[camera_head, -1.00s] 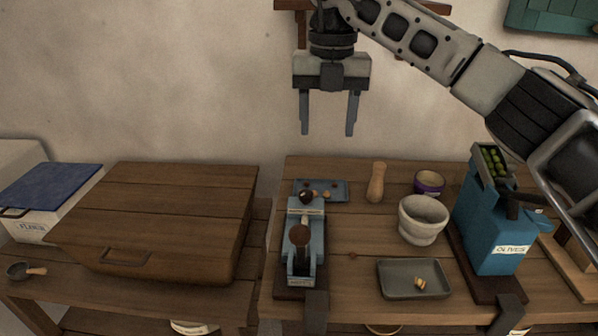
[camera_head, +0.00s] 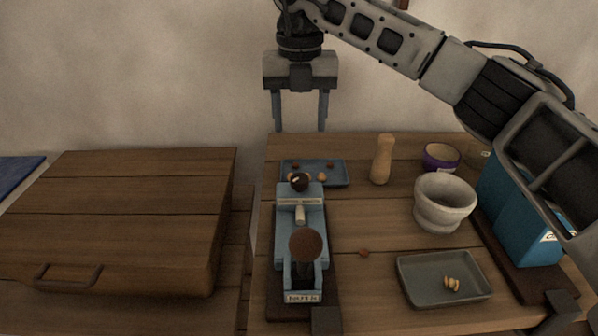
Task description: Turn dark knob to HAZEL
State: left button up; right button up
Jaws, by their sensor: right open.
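A light-blue nutcracker-like device (camera_head: 286,250) stands on the front left of the right-hand table. A small dark round knob (camera_head: 299,181) sits at its back end, and a larger brown ball knob (camera_head: 306,244) stands on a dark stem nearer its front. A small label on its front edge is too small to read, and I cannot make out the word HAZEL. My right gripper (camera_head: 299,124) is open and empty. It hangs fingers down above and behind the device, apart from both knobs. My left gripper is not in view.
A blue-grey tray (camera_head: 337,178) with nuts lies behind the device. To the right are a wooden pestle (camera_head: 382,160), a mortar (camera_head: 443,203), a purple bowl (camera_head: 440,160), a grey tray (camera_head: 420,285) with nut pieces and a blue box (camera_head: 522,220). A wooden chest (camera_head: 120,220) stands left.

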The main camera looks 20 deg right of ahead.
aim_at(300, 177)
notch_tip(300, 177, down, 12)
jog(key=shift+w+f+p, duration=0.1)
jog(key=shift+p, duration=0.25)
jog(key=c, duration=1)
